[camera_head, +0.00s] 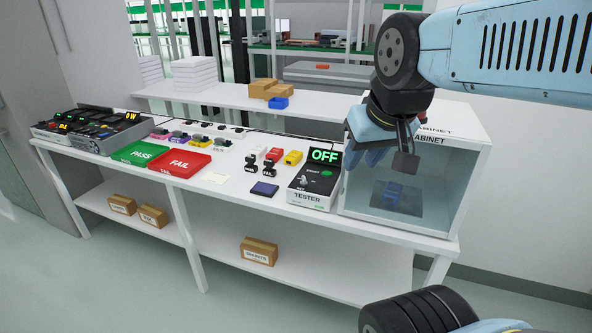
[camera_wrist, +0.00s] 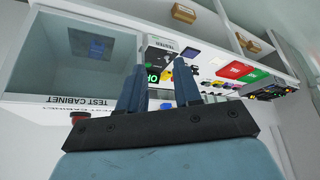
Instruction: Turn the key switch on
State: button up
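The tester (camera_head: 312,194) is a white and dark box on the bench, left of the test cabinet. Its display (camera_head: 324,156) reads OFF in green. The key switch (camera_head: 304,181) is a small knob on its sloped face, above the word KEY, left of a green button (camera_head: 326,173). My gripper (camera_head: 388,161) is in front of the cabinet's upper left, right of the tester and apart from it. In the wrist view my gripper (camera_wrist: 159,66) is open and empty, with the tester (camera_wrist: 163,46) beyond the fingers; a finger partly covers its display (camera_wrist: 153,75).
The glass-fronted test cabinet (camera_head: 462,185) stands close right of the tester. A dark blue pad (camera_head: 264,189), two black stamp-like items (camera_head: 260,165), a red FAIL tray (camera_head: 180,164) and a green PASS tray (camera_head: 140,153) lie left. Space above the tester is clear.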

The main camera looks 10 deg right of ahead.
jog(key=shift+w, duration=0.15)
jog(key=n+g, duration=0.2)
jog(key=g, duration=0.4)
send_over(304, 180)
jog(key=w, duration=0.1)
notch_tip(304, 180, down, 13)
notch_tip(304, 180, down, 13)
jog(key=shift+w+d+f, duration=0.1)
jog(key=shift+c, duration=0.2)
grip_shut()
